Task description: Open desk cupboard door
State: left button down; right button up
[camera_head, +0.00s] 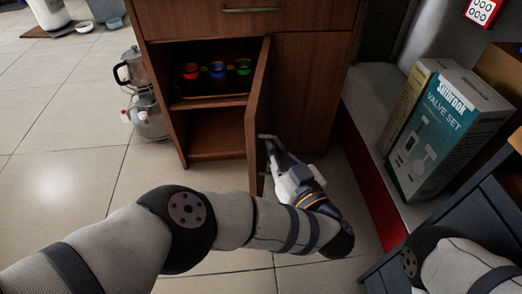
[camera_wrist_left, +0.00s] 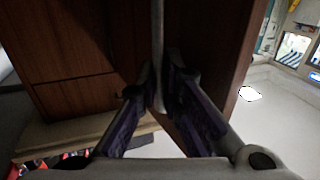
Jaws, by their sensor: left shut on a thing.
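The desk cupboard (camera_head: 320,75) is brown wood. Its left door (camera_head: 257,110) stands swung outward, leaving the left compartment open to view. My left gripper (camera_head: 268,142) is at the outer face of this door, on its right side. In the left wrist view the door (camera_wrist_left: 215,55) fills the upper middle, and a thin metal handle (camera_wrist_left: 157,45) runs down between the two fingers of the left gripper (camera_wrist_left: 160,100). The left gripper is shut on this handle. Part of my right arm shows at lower right in the head view; its gripper is out of frame.
Red, blue and green cups (camera_head: 217,70) stand on the upper shelf inside; the lower space looks empty. A metal pot (camera_head: 132,68) stands left of the cupboard. A valve set box (camera_head: 445,130) is on a ledge at right. Tiled floor (camera_head: 60,150) is clear at left.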

pick_arm(q)
jog(key=shift+d+f+y, duration=0.1)
jog(key=shift+d+y, duration=0.2)
jog(key=shift+d, duration=0.05)
jog(key=c, duration=2)
grip_release()
jog(key=v, duration=0.7)
jog(key=shift+s+d, duration=0.15)
jog(key=shift+s, duration=0.05)
jog(key=shift+r, duration=0.25)
